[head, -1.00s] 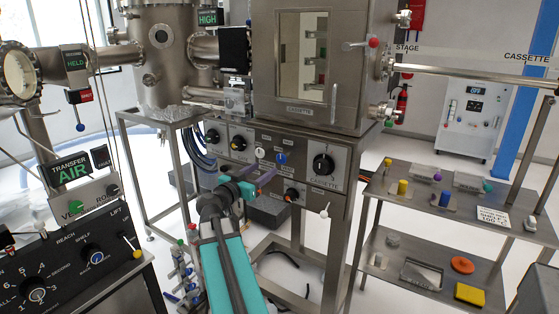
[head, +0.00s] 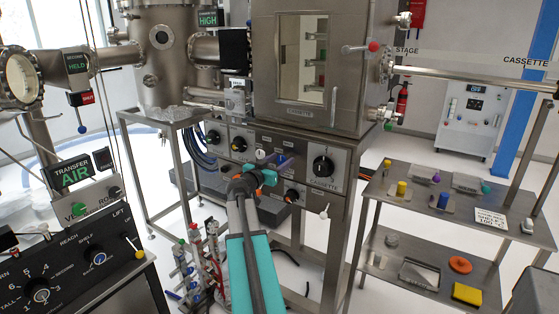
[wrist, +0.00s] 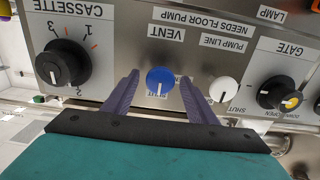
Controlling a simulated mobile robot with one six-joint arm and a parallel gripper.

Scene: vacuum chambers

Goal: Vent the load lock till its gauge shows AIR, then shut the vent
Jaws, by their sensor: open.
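The blue VENT knob (wrist: 160,81) sits on the steel front panel, upside down in the wrist view, its white pointer line towards the bottom of that picture. My gripper (wrist: 159,84) is open, with one purple finger on each side of the knob. I cannot tell whether either finger touches it. In the head view my gripper (head: 270,166) is at the panel under the cassette chamber (head: 345,80) and largely hides the knob. A gauge marked TRANSFER (head: 71,172) reads AIR in green. Another gauge (head: 208,18) at the top reads HIGH; its small heading is unclear.
A white PUMP LINE knob (wrist: 223,89) is close beside one finger. The CASSETTE selector (wrist: 64,63) and GATE knob (wrist: 278,93) flank the group. A steel shelf (head: 400,225) with small items stands at the right; a black control console (head: 75,275) is at left front.

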